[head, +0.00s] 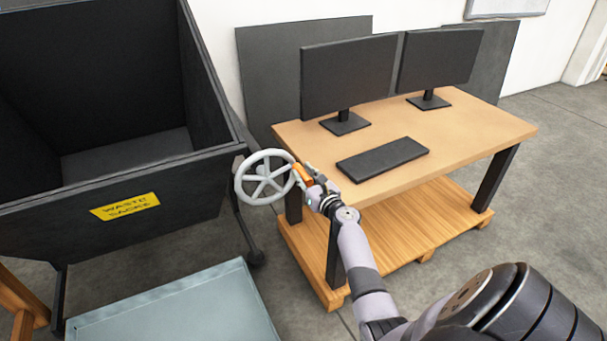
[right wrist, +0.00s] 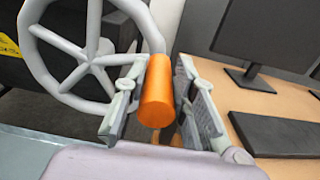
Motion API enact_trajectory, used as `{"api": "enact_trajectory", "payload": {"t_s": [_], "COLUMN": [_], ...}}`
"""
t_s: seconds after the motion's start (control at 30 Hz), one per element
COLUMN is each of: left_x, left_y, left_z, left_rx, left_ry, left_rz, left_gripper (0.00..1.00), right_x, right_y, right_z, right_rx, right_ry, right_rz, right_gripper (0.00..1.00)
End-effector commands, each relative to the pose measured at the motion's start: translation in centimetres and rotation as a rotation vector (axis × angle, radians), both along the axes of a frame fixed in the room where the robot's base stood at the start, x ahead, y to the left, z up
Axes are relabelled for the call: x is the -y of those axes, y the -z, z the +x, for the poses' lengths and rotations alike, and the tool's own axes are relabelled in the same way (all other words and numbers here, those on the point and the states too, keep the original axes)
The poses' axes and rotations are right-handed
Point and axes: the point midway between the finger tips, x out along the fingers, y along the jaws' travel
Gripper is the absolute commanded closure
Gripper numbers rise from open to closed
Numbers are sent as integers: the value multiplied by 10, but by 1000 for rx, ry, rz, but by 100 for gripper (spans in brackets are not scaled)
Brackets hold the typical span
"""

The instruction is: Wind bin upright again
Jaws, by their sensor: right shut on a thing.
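The dark grey bin (head: 150,225) stands at the left in the head view, open at the top, with a yellow "WASTE" label (head: 125,206). A light grey spoked handwheel (head: 264,177) is at the bin's right side, with an orange handle (head: 303,173) on its rim. The handwheel (right wrist: 92,45) and orange handle (right wrist: 157,92) also show large in the right wrist view. My right gripper (head: 308,177) is at the handle, its two fingers on either side of it, shut on it. My left gripper is not in view.
A wooden desk (head: 460,130) with two monitors (head: 348,75) and a dark keyboard (head: 383,158) stands right of the wheel, close to my right gripper. A wooden pallet (head: 400,235) lies under it. A pale blue-grey surface (head: 180,310) is at the lower left.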

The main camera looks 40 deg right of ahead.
Motion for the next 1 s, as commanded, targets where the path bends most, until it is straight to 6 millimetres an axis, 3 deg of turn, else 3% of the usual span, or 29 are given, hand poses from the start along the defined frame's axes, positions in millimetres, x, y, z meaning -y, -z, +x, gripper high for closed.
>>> {"api": "enact_trajectory", "payload": {"t_s": [0.03, 0.33, 1.0], "left_x": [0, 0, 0], "left_y": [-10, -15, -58], "left_z": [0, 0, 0], "left_rx": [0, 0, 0], "left_ry": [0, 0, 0], "left_rz": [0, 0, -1], "left_gripper": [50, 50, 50], "right_x": [13, 7, -12], "right_y": [-22, -23, -60], "right_z": [-2, 0, 4], "right_rx": [19, 14, 9], "right_ry": [30, 22, 17], "right_rz": [-11, -7, -4], "right_gripper": [100, 100, 100]}}
